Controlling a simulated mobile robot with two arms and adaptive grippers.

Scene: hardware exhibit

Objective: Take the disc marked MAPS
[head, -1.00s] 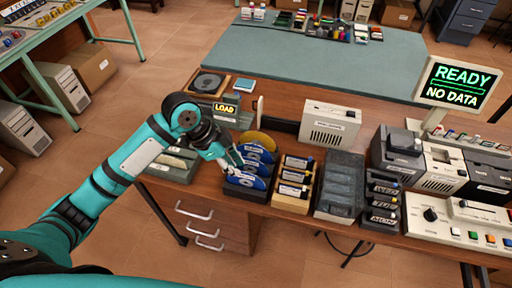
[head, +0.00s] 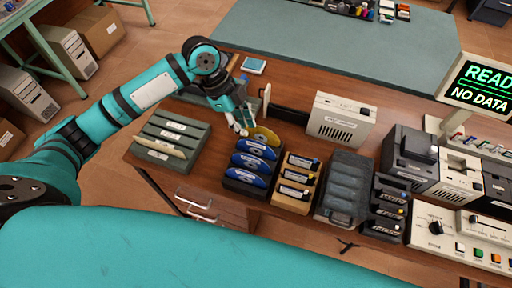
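A dark rack (head: 243,190) on the wooden desk holds several upright discs. Three show blue with white labels: a rear one (head: 259,148), a middle one (head: 250,163) and a front one (head: 245,179). A yellow disc (head: 266,137) stands at the back of the rack. The labels are too small to read, so I cannot tell which disc is marked MAPS. My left gripper (head: 242,126) is at the left edge of the yellow disc, its fingertips pointing down. I cannot tell whether it touches the disc or how far its fingers are apart. My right gripper is out of view.
A grey-green slotted rack (head: 172,138) stands left of the discs. A beige drive box (head: 340,122) is behind. A screen (head: 478,86) reads NO DATA. Bare desk lies between the left rack and the discs.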

